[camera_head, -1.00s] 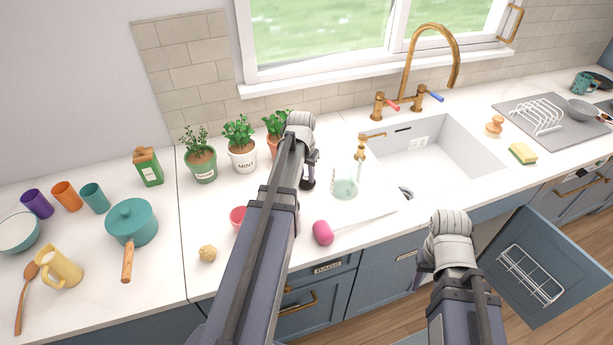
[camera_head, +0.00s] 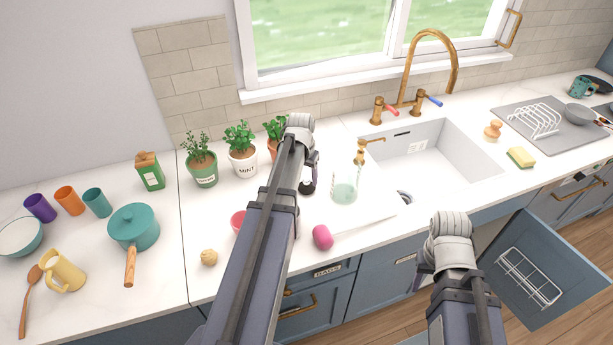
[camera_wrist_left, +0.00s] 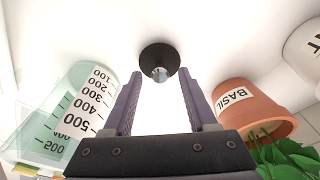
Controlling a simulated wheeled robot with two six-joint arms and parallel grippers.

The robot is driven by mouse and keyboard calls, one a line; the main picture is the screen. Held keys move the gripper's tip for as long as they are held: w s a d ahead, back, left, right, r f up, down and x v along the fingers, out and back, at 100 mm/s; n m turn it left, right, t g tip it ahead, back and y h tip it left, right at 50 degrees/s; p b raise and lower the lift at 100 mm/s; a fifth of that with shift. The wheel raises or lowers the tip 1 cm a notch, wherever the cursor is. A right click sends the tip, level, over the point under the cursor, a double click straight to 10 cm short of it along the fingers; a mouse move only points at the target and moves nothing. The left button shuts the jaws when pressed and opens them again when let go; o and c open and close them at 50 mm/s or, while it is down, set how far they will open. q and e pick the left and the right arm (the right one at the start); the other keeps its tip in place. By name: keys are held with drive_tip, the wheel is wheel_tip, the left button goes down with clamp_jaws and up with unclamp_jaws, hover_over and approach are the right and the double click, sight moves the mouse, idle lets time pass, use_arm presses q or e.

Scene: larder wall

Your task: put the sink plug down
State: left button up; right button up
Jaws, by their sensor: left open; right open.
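The sink plug (camera_wrist_left: 158,56), a black disc with a metal knob, lies on the white worktop in the left wrist view. My left gripper (camera_wrist_left: 159,76) is open, with its fingertips to either side of the knob and the plug just ahead of them; a gap shows on both sides. In the head view the left gripper (camera_head: 312,168) points down between the potted herbs and the glass jug, and the dark plug (camera_head: 307,188) shows partly below it. My right gripper (camera_head: 420,277) is open and empty in front of the worktop, largely hidden by its own wrist.
The measuring jug (camera_wrist_left: 85,105) and basil pot (camera_wrist_left: 262,105) stand close on either side of the left gripper. The white sink (camera_head: 425,160) with a brass tap (camera_head: 430,40) is to the right. A pink object (camera_head: 322,237) lies near the front edge. A cupboard door (camera_head: 530,270) hangs open.

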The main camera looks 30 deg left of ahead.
sight(304, 190)
use_arm(q)
wheel_tip(304, 190, up, 10)
drive_tip(key=s+p, duration=0.1)
drive_tip(key=p, duration=0.8)
drive_tip(key=shift+s+r, duration=0.15)
drive_tip(key=shift+s, duration=0.1)
drive_tip(key=s+d+m, duration=0.1)
drive_tip(key=s+d, duration=0.4)
drive_tip(key=d, duration=0.5)
drive_tip(key=s+d+m+g, duration=0.1)
drive_tip(key=s+d, duration=0.4)
drive_tip(key=d, duration=0.5)
drive_tip(key=s+d+m+g+y, duration=0.1)
drive_tip(key=s+d, duration=0.4)
drive_tip(key=d, duration=0.6)
drive_tip(key=shift+m, duration=0.9)
